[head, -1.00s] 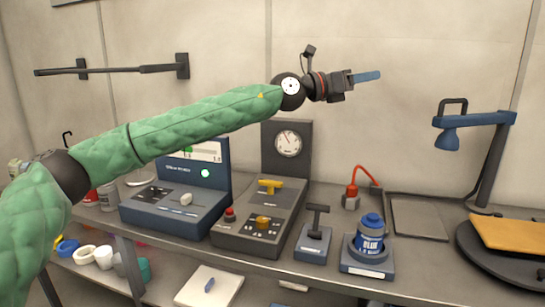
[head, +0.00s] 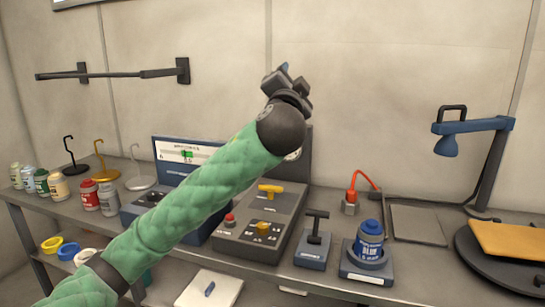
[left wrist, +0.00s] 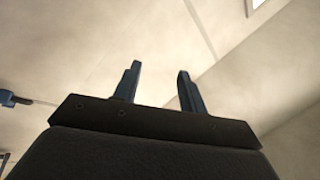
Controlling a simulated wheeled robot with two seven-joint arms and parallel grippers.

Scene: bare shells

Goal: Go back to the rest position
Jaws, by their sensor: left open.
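My left gripper (head: 284,74) is raised in front of the wall in the head view, above the bench. Its green padded arm comes in from the lower left and covers part of the dark blue machine. In the left wrist view the two blue fingers (left wrist: 157,85) stand apart with nothing between them, against the pale wall and ceiling. My right gripper is in neither view.
On the bench (head: 330,275) stand the blue machine (head: 148,205), a control panel (head: 250,240), a lever box (head: 313,245), a blue can (head: 370,240) in a holder and a blue lamp (head: 475,127). Several jars (head: 90,195) and hooks stand left. A rail (head: 110,74) projects from the wall.

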